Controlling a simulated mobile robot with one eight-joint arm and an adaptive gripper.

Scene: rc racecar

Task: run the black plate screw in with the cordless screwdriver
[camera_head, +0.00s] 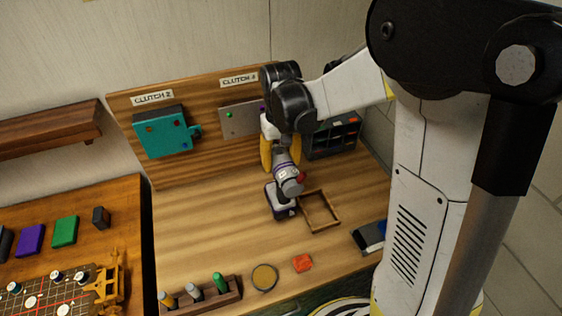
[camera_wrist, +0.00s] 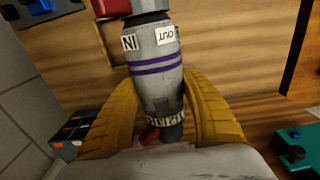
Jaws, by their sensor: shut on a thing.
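My gripper (camera_head: 280,158) is shut on the cordless screwdriver (camera_head: 288,182), over the right part of the workbench. The screwdriver is grey with purple bands; its body (camera_wrist: 158,75) lies between my yellow fingers in the wrist view, with IN and OUT labels showing. A grey plate (camera_head: 238,120) is mounted on the back board under a CLUTCH label, with a green screw head on it and a purple one near its right edge. My arm hides part of that area. I cannot make out the black plate screw.
A teal box (camera_head: 166,136) hangs under the CLUTCH 2 label. A dark drawer bin (camera_head: 333,137) stands at the back right. An empty wooden frame (camera_head: 335,222) lies right of the screwdriver. A bit rack (camera_head: 205,294), round dish (camera_head: 264,277) and red block (camera_head: 303,263) lie in front.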

